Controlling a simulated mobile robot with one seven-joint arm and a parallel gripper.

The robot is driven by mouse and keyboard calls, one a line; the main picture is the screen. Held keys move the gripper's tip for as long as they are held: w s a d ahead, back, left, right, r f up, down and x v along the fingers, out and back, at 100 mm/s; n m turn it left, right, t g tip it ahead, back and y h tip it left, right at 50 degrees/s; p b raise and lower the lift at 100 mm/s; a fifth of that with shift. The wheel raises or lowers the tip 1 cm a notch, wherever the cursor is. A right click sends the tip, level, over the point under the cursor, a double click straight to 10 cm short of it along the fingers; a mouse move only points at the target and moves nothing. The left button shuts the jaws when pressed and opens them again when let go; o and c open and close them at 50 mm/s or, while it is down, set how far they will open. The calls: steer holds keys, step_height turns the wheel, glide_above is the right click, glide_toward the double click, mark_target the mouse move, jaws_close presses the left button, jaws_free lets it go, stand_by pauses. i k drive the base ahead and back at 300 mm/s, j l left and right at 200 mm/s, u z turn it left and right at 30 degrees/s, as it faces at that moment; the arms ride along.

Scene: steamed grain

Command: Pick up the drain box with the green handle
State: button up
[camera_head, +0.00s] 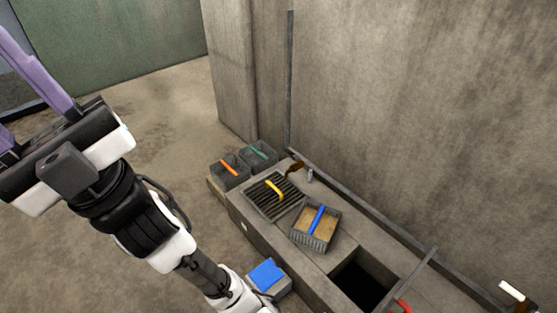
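The drain box with the green handle (258,156) is a dark grey open box at the far end of the concrete counter, close to the wall. Its green handle spans the top. A similar box with an orange handle (228,171) stands right beside it on the left. My gripper (18,100) is at the upper left, far from the boxes. Its two purple fingers are spread apart, with no object seen between them. The fingertips are cut off by the picture's left edge.
The concrete counter (247,228) runs along the wall. It holds a grate with a yellow handle (275,189), a grain-filled box with a blue handle (317,222) and a dark square opening (362,284). A blue-topped box (268,276) stands in front. Floor at left is clear.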

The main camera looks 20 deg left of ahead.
mark_target(259, 155)
steer(key=i+j+z, duration=0.15)
steer(key=j+z, duration=0.2)
steer(key=i+j+z, duration=0.1)
steer(key=j+z, duration=0.2)
steer(key=j, duration=0.15)
steer(key=i+j+z, duration=0.1)
steer(key=j+z, duration=0.15)
steer(key=j, duration=0.8)
steer(key=i+j+z, duration=0.15)
steer(key=j, duration=2)
steer(key=i+j, duration=0.1)
steer(key=j, duration=0.8)
steer(key=i, duration=0.4)
